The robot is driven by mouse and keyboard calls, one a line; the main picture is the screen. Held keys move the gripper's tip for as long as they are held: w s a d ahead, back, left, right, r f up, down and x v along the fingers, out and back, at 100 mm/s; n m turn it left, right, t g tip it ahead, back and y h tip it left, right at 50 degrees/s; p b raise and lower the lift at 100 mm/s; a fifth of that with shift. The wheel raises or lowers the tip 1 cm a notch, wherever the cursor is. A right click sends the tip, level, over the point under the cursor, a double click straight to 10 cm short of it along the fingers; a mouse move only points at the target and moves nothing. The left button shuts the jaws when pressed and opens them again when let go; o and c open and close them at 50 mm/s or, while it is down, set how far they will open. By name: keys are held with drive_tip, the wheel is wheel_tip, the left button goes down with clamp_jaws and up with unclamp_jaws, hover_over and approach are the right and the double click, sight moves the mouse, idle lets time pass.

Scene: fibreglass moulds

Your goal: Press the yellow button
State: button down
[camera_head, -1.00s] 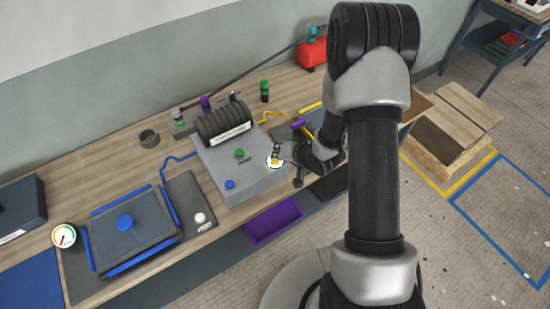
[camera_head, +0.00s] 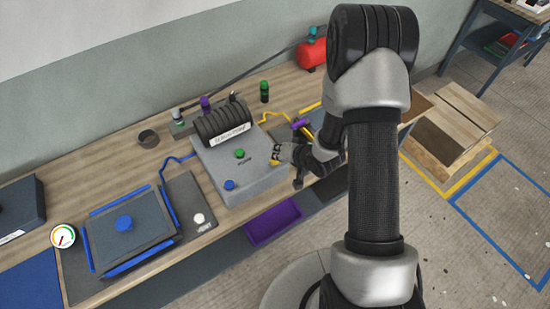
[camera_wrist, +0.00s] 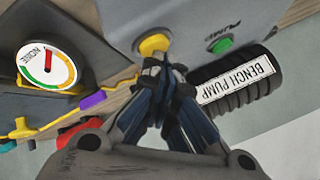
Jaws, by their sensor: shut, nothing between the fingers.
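The yellow button (camera_wrist: 153,45) is on the grey pump box (camera_head: 237,188), on the face next to the green button. In the wrist view my gripper (camera_wrist: 164,68) is shut and empty, with its fingertips right at the button's edge; I cannot tell whether they touch it. In the head view my gripper (camera_head: 279,153) is over the right end of the box, and only a sliver of the yellow button (camera_head: 275,162) shows below it.
A green button (camera_head: 239,153) and a blue button (camera_head: 230,184) are on the same box. The black ribbed bench pump (camera_head: 218,124) stands behind them. A dial gauge (camera_wrist: 47,65) is beside the yellow hose (camera_wrist: 25,128). A purple tray (camera_head: 272,220) is at the front.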

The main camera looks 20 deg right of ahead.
drive_tip(key=shift+r, duration=0.25)
wheel_tip(320, 180, up, 6)
drive_tip(key=p, duration=0.5)
idle(0.5)
